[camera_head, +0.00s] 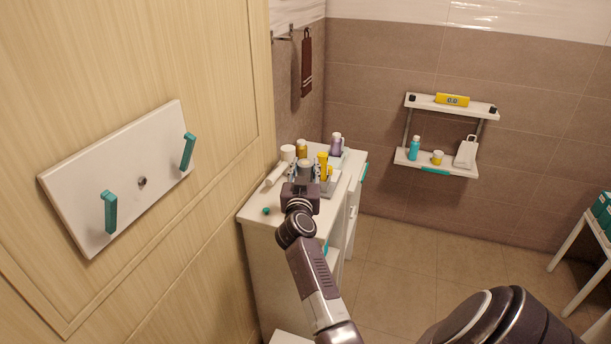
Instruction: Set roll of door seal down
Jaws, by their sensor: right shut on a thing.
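My right gripper (305,177) is over the top of the white cabinet (254,216), seen from behind. It is shut on a small grey round thing (305,166), which seems to be the roll of door seal. The wrist hides its lower part, so I cannot tell whether it touches the cabinet top. My left gripper is not in view.
A white roll or tube (276,174), a yellow tube (323,166), an amber jar (301,149) and a purple bottle (336,145) crowd around the gripper. A wall shelf (407,158) hangs at the right.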

